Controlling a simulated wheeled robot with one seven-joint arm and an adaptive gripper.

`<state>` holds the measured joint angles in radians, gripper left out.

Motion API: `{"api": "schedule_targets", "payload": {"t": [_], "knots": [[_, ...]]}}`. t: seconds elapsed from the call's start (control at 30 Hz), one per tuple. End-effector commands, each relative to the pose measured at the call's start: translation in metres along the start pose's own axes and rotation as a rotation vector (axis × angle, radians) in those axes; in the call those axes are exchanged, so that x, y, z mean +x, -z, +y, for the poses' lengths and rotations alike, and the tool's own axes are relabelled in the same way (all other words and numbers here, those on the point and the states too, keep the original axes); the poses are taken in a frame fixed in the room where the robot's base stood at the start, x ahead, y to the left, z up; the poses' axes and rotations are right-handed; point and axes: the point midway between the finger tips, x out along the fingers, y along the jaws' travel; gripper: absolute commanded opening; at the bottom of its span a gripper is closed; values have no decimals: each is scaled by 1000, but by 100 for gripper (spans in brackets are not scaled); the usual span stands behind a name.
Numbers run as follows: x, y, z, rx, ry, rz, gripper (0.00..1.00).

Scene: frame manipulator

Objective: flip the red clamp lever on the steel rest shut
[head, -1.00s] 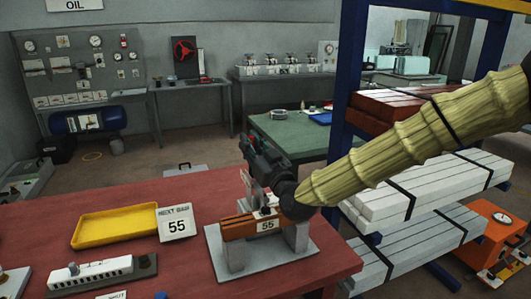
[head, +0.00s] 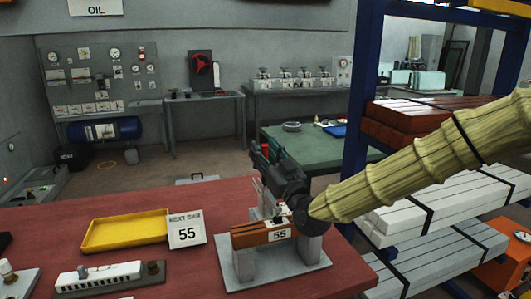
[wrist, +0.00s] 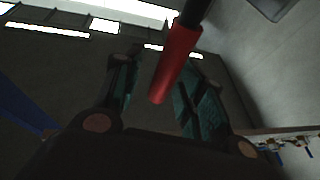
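The steel rest (head: 312,262) stands near the front right of the red bench, with an orange-brown block (head: 248,236) marked 55 across its supports. My gripper (head: 265,160) is just above and behind the rest and hides part of it. In the wrist view the red clamp lever (wrist: 175,65) has a red grip on a dark rod. Its end lies in the gap between my two spread fingers (wrist: 160,95). My gripper looks open, and I cannot tell whether either finger touches the lever. The lever is not clearly visible in the head view.
A yellow tray (head: 125,231) and a card (head: 187,230) marked 55 are left of the rest. A blue-posted rack (head: 364,100) stands close on the right, beside my arm.

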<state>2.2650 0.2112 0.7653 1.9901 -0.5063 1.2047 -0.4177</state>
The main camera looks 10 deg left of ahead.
Motion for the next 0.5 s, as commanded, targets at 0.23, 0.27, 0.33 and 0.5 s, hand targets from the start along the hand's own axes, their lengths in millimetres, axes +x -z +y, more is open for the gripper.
{"api": "schedule_targets", "payload": {"t": [0.23, 0.27, 0.33, 0.5], "knots": [[-6, -1, 0, 1, 1, -2, 40], [-8, -1, 0, 1, 1, -2, 40], [-16, -1, 0, 1, 0, -3, 40], [-46, -1, 0, 1, 0, -3, 40]]}}
